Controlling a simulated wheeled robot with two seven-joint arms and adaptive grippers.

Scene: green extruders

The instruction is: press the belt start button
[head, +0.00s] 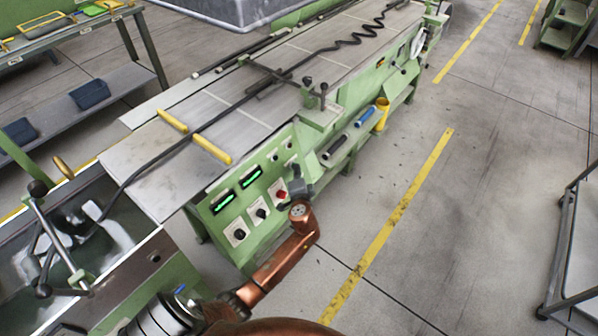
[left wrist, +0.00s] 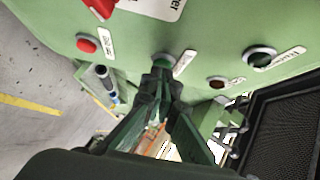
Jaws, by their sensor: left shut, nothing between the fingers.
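The green control panel (head: 232,222) stands at the side of the long machine in the head view. My left gripper (head: 297,184) is at the panel's right end, beside the red rotary switch (head: 281,195). In the left wrist view, my left gripper's fingers (left wrist: 161,72) are closed together and empty. Their tips are at a green button (left wrist: 163,59) and partly cover it; I cannot tell whether they touch it. A red button (left wrist: 88,44) is to its left, an amber-brown one (left wrist: 217,83) and a dark green one (left wrist: 260,58) to its right. The labels are too blurred to read.
Two lit green displays (head: 251,177) and black knobs (head: 239,234) are on the panel. A shelf with a yellow cup (head: 382,114) and blue roll (head: 365,117) sticks out to the right. Open floor (head: 480,200) lies right of the machine. A dark mesh box (left wrist: 290,125) shows in the wrist view.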

